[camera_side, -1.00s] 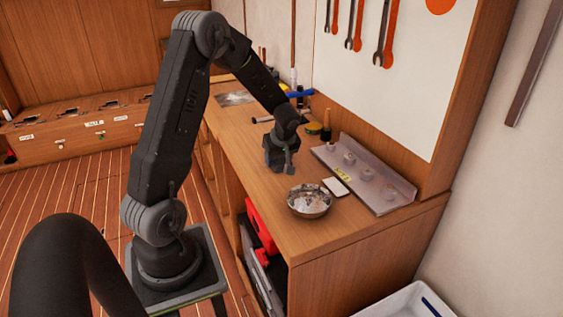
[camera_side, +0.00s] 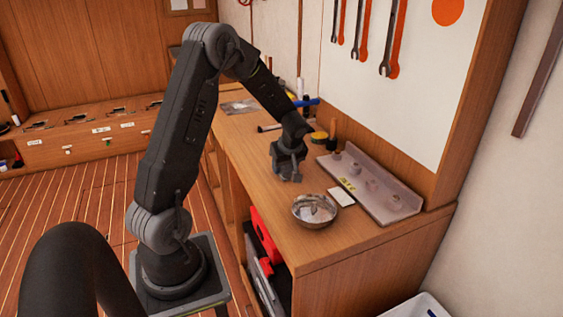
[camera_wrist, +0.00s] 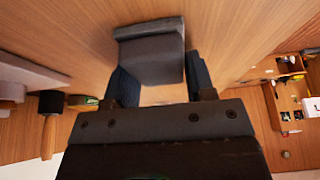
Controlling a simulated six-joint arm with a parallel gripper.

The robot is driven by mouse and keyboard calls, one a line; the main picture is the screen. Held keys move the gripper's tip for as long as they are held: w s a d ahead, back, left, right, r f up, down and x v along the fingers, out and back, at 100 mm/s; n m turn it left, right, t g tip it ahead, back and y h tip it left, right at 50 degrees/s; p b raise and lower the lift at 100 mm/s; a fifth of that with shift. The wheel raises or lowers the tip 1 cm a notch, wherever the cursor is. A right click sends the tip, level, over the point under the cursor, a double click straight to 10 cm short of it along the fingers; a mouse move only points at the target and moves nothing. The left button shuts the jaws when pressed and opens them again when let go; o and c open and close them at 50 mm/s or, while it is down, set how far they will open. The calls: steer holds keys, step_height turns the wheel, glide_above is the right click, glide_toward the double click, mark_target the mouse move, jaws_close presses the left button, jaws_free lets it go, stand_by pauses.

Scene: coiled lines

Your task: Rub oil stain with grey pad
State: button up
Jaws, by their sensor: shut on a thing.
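My gripper (camera_side: 288,174) is low over the wooden workbench, behind the bowl in the side view. In the wrist view its two dark fingers stand on either side of the grey pad (camera_wrist: 150,58), shut on it. In the side view the pad is hard to tell from the dark gripper. Whether it touches the bench is unclear.
A metal bowl (camera_side: 314,213) and a white card (camera_side: 341,197) are near the bench's front end. A grey angled rack (camera_side: 368,188) with several round pieces runs along the right. A wooden-handled tool (camera_side: 332,132), a yellow-topped tin (camera_side: 318,137) and a hammer lie beyond my gripper.

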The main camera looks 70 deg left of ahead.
mark_target(294, 185)
steer(key=shift+d, duration=3.35)
steer(key=shift+a, duration=5.4)
step_height(294, 185, up, 8)
